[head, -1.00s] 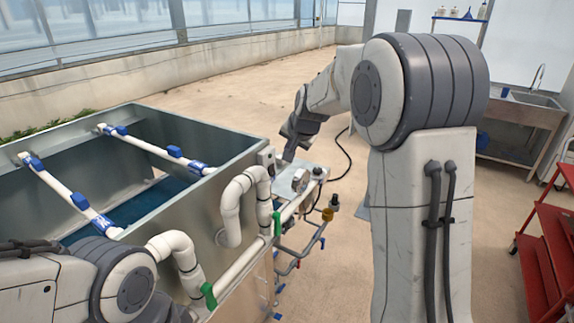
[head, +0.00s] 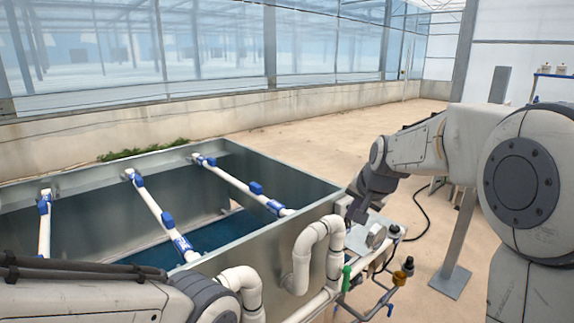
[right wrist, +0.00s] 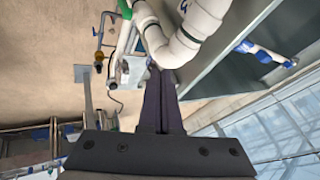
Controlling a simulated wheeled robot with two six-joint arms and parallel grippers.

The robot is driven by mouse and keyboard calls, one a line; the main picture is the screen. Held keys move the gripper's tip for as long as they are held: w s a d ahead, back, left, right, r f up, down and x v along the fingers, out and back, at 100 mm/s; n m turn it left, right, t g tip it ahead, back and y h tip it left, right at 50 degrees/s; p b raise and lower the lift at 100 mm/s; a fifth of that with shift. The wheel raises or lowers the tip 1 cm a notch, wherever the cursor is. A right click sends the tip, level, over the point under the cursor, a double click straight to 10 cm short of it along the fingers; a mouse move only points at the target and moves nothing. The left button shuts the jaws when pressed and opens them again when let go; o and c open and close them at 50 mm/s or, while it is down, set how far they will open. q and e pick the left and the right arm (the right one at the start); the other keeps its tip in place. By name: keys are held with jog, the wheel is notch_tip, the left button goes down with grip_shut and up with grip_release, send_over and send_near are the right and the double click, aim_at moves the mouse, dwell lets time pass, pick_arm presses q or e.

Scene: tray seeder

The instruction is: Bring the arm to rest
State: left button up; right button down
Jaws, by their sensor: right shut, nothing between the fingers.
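My right gripper (head: 357,210) hangs at the near right corner of the metal tank (head: 285,232), close to a small grey box on the tank's outer wall. In the right wrist view its dark fingers (right wrist: 161,92) lie together with nothing between them. Whether the tips touch the box or the fittings behind them I cannot tell. My right arm reaches in from the right edge of the head view. Part of my left arm shows at the lower left of the head view. My left gripper is out of the picture.
White pipes (head: 312,245) with a green valve handle run along the tank's near end. White bars with blue clamps (head: 183,247) span the tank. A grey post (head: 459,240) stands behind my right arm. Open sandy floor (head: 300,135) lies beyond the tank.

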jog(key=s+a+f+n+g+y, duration=0.15)
jog(key=s+a+f+n, duration=0.25)
jog(key=s+a, duration=0.55)
jog(key=s+a+f+n+g+b, duration=0.1)
jog(key=s+f+n, duration=0.3)
jog(key=s, duration=0.9)
jog(key=s+a+f+n+g+h+b, duration=0.1)
jog(key=s+a+f+n+g, duration=0.3)
jog(key=s, duration=0.9)
jog(key=shift+a+f+n, duration=0.15)
jog(key=shift+f+n, duration=0.35)
jog(key=shift+n, duration=0.7)
